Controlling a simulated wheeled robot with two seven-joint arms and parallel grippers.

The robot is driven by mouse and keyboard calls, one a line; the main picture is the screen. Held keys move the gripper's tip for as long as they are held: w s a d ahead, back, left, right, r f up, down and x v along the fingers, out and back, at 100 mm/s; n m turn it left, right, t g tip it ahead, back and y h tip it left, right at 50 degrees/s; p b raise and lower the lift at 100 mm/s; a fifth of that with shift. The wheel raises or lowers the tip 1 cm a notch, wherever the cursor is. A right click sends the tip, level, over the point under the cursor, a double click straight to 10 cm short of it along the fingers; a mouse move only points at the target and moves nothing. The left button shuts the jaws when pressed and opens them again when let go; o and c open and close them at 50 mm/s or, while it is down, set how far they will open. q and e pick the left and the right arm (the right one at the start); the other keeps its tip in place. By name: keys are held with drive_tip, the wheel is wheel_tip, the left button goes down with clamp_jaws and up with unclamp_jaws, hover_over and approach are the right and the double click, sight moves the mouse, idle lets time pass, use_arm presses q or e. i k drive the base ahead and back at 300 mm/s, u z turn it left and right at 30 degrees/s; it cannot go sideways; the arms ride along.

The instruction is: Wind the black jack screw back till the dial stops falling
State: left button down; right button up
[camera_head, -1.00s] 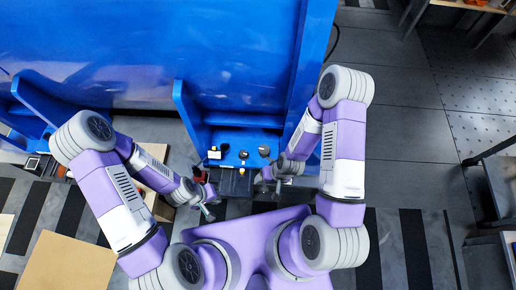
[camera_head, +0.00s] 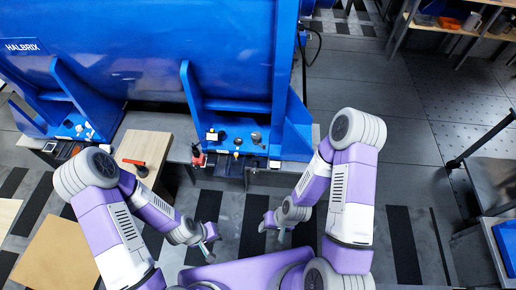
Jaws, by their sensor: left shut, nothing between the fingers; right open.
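The large blue machine (camera_head: 150,50) stands on a foot plate (camera_head: 222,132) at the centre. On this plate are a small dark round piece (camera_head: 238,141), a dark knob-like piece on a stem (camera_head: 256,137) and a small yellow piece (camera_head: 236,155). I cannot tell which is the black jack screw, and no dial face is readable. My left gripper (camera_head: 208,248) is shut and empty, in front of the plate and apart from it. My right gripper (camera_head: 272,226) is open and empty, also in front of the plate and touching nothing.
A red tool-like item (camera_head: 198,159) is at the plate's front left. A wooden board (camera_head: 144,155) with an orange-and-black item lies left of it. A cardboard-coloured panel (camera_head: 55,255) lies at lower left. Shelving (camera_head: 455,22) and a dark cart (camera_head: 490,175) stand right, with clear floor between.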

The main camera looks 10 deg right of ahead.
sight(256, 137)
drive_tip(key=u, duration=1.35)
drive_tip(key=i, duration=0.95)
drive_tip(key=z, duration=1.95)
drive_tip(key=i, duration=0.5)
